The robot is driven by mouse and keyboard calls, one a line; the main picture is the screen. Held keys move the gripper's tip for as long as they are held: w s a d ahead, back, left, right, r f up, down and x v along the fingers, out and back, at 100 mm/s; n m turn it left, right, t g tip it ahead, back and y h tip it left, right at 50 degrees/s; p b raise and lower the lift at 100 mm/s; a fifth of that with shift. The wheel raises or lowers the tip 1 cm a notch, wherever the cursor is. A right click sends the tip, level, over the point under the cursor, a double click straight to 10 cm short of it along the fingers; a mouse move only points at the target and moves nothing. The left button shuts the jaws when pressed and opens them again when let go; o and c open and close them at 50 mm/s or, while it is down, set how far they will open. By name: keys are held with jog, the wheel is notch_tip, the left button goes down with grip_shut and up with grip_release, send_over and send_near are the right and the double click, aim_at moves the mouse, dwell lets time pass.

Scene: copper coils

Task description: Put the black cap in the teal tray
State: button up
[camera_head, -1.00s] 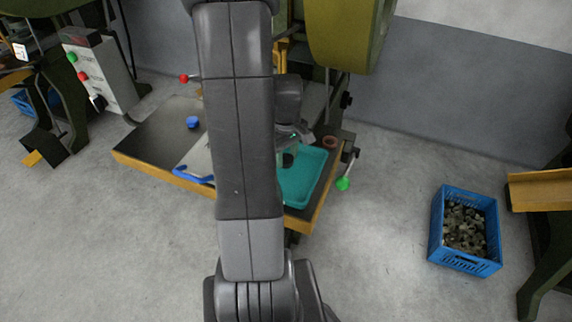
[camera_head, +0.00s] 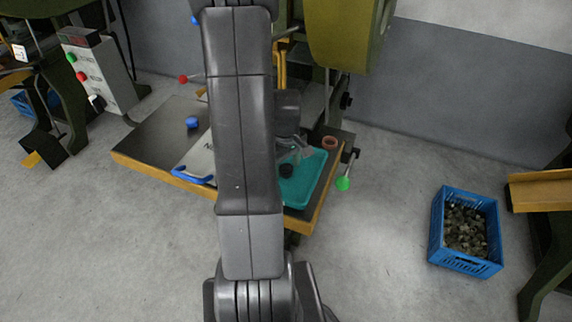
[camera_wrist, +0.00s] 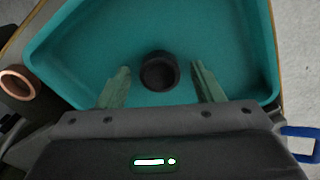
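The black cap (camera_head: 286,171) lies inside the teal tray (camera_head: 304,187) on the table. In the wrist view the cap (camera_wrist: 158,72) rests on the floor of the tray (camera_wrist: 225,40), upright with its hollow showing. My gripper (camera_head: 294,150) is over the tray, just behind the cap in the head view. In the wrist view my gripper (camera_wrist: 160,70) is open, with its two pale green fingers on either side of the cap and clear gaps to it.
A copper ring (camera_head: 330,142) stands beside the tray's far right corner. A blue cap (camera_head: 192,122) and a plate with a blue handle (camera_head: 192,176) are on the table's left part. A green-knobbed lever (camera_head: 343,183) sticks out at the right. My arm hides the table's middle.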

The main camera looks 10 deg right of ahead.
aim_at(286, 168)
jog(key=shift+r, duration=0.15)
notch_tip(286, 168, up, 12)
jog(key=p, duration=0.1)
jog(key=shift+p, duration=0.3)
notch_tip(286, 168, down, 12)
jog(key=shift+f+b, duration=0.1)
jog(key=shift+b, duration=0.7)
jog(key=shift+w+r+p, duration=0.1)
jog(key=shift+r+p, duration=0.15)
jog(key=shift+p, duration=0.05)
jog(key=shift+r, duration=1.5)
jog(key=shift+f, duration=0.15)
